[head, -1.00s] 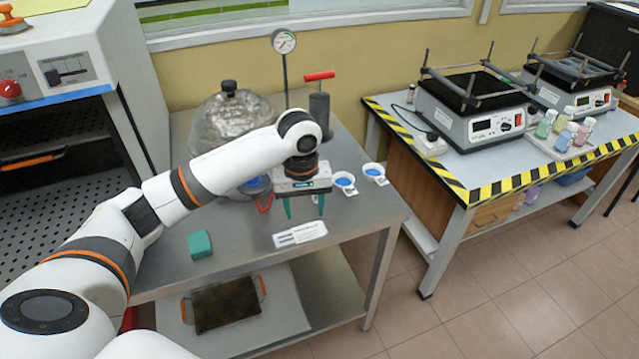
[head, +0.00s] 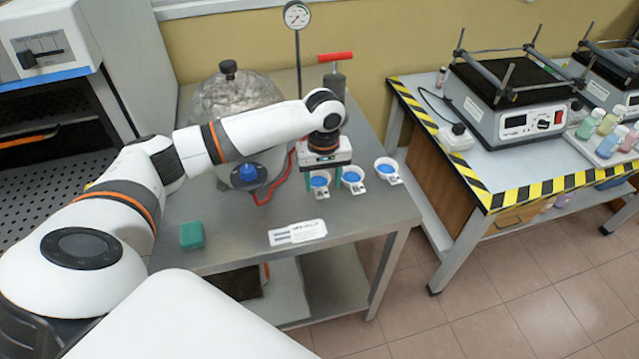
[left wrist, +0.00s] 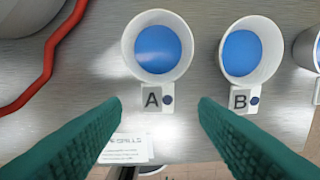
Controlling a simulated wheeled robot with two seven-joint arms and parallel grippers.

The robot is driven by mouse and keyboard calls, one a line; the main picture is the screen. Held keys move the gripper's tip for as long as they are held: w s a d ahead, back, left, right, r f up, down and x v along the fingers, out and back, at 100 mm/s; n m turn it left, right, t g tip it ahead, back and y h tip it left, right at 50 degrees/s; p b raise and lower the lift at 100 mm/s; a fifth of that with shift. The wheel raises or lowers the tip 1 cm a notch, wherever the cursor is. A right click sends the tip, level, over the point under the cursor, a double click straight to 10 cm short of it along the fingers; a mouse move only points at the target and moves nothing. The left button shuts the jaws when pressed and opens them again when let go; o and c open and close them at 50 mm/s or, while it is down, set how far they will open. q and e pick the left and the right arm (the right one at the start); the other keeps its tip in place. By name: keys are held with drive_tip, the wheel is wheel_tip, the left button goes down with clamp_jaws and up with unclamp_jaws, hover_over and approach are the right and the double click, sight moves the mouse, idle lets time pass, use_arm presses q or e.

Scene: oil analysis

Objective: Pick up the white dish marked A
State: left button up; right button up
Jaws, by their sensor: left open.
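The white dish marked A (left wrist: 131,66) holds something blue and has a handle tab with a letter A and a dark dot. It stands on the steel table, at the upper middle of the left wrist view. In the head view, dish A (head: 320,193) is the leftmost of three dishes, partly behind my gripper. The white dish marked B (left wrist: 273,80) is just right of it. My left gripper (head: 320,192) is open and empty, pointing down over dish A. In the left wrist view its green fingers (left wrist: 160,105) sit either side of tab A, apart from it. My right gripper is not in view.
A third white dish (head: 388,171) stands at the right of the row. A green block (head: 191,235) and a printed card (head: 298,232) lie toward the front.

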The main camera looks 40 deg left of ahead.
sight(321, 191)
use_arm(q)
drive_tip(key=f, duration=0.3)
drive_tip(key=shift+w+a+f, duration=0.1)
drive_tip(key=shift+a+f, duration=0.2)
drive_tip(key=shift+f, duration=0.45)
drive_tip(key=shift+c, duration=0.2)
drive_tip(key=c, duration=1)
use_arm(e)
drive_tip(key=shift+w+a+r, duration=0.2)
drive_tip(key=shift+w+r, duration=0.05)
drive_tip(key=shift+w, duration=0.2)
